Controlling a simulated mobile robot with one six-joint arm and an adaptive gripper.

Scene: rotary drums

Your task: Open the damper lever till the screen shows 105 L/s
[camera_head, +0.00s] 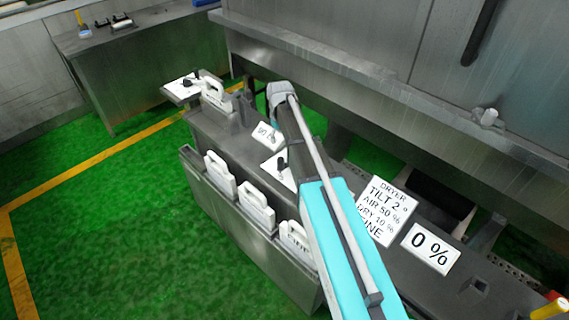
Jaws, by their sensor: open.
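No screen reading in L/s is legible. A white display (385,211) reads DRYER, TILT 2°, AIR 50 %, a partly covered line ending 10 %, and a last line partly covered by my arm. A dark lever knob (282,164) stands on a white plate left of my arm, and another (187,83) stands on a white plate at the console's far end. I cannot tell which is the damper lever. My teal arm reaches over the console; its gripper is hidden.
White handled boxes (256,206) stand in a row along the console's front, with another (215,94) near its far end. A small tilted label (267,135) is partly hidden. A large steel machine (400,96) rises behind. Green floor (110,225) is open at left.

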